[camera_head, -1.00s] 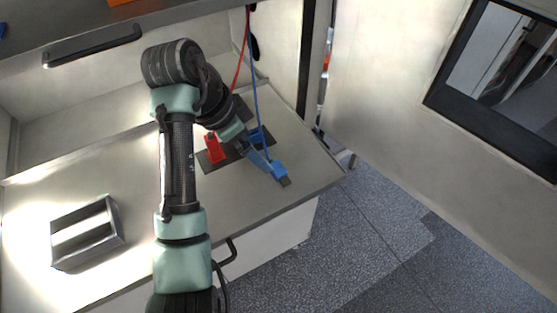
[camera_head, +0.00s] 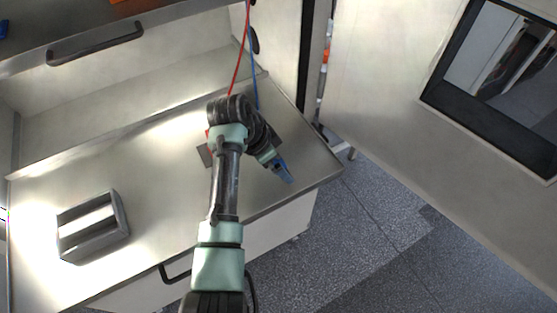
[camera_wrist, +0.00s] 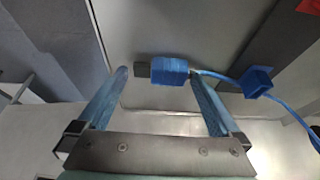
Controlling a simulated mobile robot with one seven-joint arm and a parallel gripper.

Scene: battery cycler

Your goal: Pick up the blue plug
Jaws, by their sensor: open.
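The blue plug (camera_wrist: 170,71) lies on the grey worktop in the wrist view, its dark tip pointing left and its blue cable leaving on the right. My gripper (camera_wrist: 158,79) is open, with one finger on each side of the plug near the fingertips. I cannot tell whether the fingers touch it. In the head view my gripper (camera_head: 284,173) is low over the worktop near its right front edge. The plug is hard to separate from the bluish fingers there.
A blue holder (camera_wrist: 258,82) stands right of the plug, beside the cable. A red block (camera_wrist: 309,5) shows at the corner. Red (camera_head: 238,70) and blue (camera_head: 255,92) cables hang behind my arm. The worktop's middle is clear.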

